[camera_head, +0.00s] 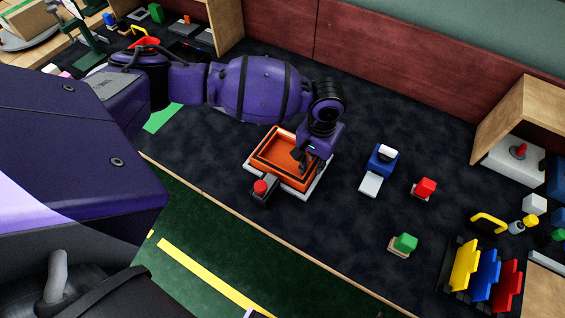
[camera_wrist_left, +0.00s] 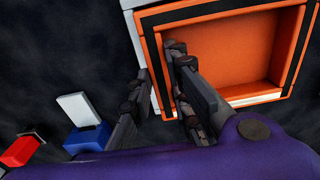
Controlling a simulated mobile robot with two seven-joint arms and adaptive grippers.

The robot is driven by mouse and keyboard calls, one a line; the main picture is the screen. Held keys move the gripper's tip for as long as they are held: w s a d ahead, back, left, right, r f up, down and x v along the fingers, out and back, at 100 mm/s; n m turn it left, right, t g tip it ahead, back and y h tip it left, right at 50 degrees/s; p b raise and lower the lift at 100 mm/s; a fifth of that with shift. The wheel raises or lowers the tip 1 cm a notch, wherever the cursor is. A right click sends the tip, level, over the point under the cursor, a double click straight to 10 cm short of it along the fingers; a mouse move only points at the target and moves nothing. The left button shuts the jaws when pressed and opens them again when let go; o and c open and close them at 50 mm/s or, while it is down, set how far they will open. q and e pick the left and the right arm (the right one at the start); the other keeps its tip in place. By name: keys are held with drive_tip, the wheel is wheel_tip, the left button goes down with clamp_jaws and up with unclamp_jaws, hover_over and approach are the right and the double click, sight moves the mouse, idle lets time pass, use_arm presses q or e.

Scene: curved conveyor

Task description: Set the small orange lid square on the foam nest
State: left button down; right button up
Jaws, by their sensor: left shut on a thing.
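The orange lid (camera_head: 270,168) looks like a shallow square tray with a dark line along its rim. It lies on or just above a white base, which I take to be the foam nest (camera_head: 319,187); I cannot tell whether they touch. The white shows along the lid's right and near sides. My left gripper (camera_head: 304,164) is shut on the lid's right wall. In the left wrist view its fingers (camera_wrist_left: 160,75) straddle that wall of the lid (camera_wrist_left: 240,50), with the white edge (camera_wrist_left: 134,32) beside it. My right gripper is not in view.
A dark box with a red button (camera_head: 260,187) stands by the nest's near left corner. To the right are a blue block with a white top (camera_head: 383,160), a red block (camera_head: 425,187) and a green block (camera_head: 405,242). The dark mat between them is clear.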

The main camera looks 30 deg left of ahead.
use_arm(q)
drive_tip(key=shift+w, duration=0.1)
drive_tip(key=c, duration=1.6)
unclamp_jaws()
drive_tip(key=shift+c, duration=0.2)
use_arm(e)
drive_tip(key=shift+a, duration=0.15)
use_arm(q)
wheel_tip(320, 180, up, 12)
drive_tip(key=p, duration=0.1)
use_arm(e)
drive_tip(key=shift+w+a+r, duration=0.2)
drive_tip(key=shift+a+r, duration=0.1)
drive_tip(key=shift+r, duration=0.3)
use_arm(q)
drive_tip(key=shift+r, duration=0.1)
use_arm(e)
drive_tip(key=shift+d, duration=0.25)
